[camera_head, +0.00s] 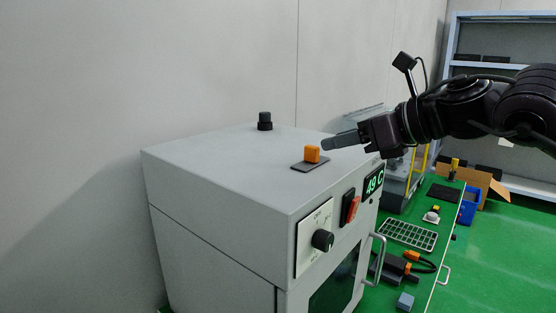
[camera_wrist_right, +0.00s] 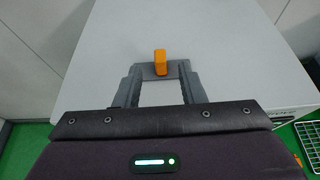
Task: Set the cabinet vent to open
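The grey cabinet (camera_head: 215,165) stands in the middle of the head view. On its top is an orange block-shaped handle (camera_head: 312,154) on a dark flat plate (camera_head: 301,166), which looks like the vent control. A short black cylinder (camera_head: 265,121) stands farther back on the top. My right gripper (camera_head: 327,143) is just right of the orange handle. In the right wrist view the two fingers (camera_wrist_right: 159,72) are spread apart, with the orange handle (camera_wrist_right: 160,62) lined up between their tips. I cannot tell whether they touch it. My left gripper is not in view.
The cabinet front has a black dial (camera_head: 322,240), a red switch (camera_head: 352,210), a green display (camera_head: 375,182) reading 49 C and a door handle (camera_head: 378,262). A green bench to the right holds a wire rack (camera_head: 408,236) and a blue bin (camera_head: 469,205).

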